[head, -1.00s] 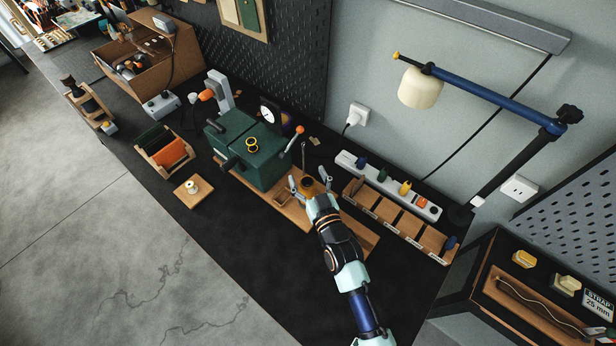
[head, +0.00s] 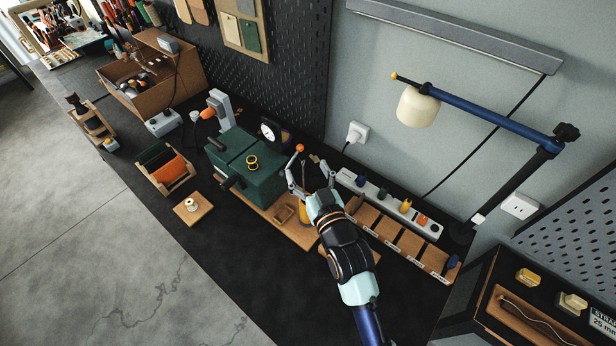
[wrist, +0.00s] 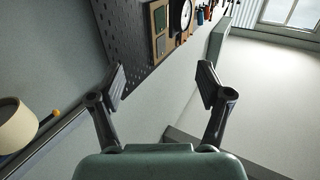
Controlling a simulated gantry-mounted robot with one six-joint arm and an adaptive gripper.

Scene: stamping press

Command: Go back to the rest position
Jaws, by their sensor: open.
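My gripper (head: 309,174) is open, its two fingers spread wide. In the head view it is over the bench, right of the green press (head: 250,172). In the wrist view the gripper (wrist: 161,84) has nothing between its fingers and faces the far wall and room rather than the bench top. A yellow-amber item (head: 305,212) shows just below and behind my gripper, partly hidden by it.
A compartment tray (head: 408,242) and a power strip (head: 395,203) lie right of my arm. A desk lamp (head: 418,107) reaches over from the right. Left of the press are a spool (head: 192,205) on a small board and a rack with orange leather (head: 172,168).

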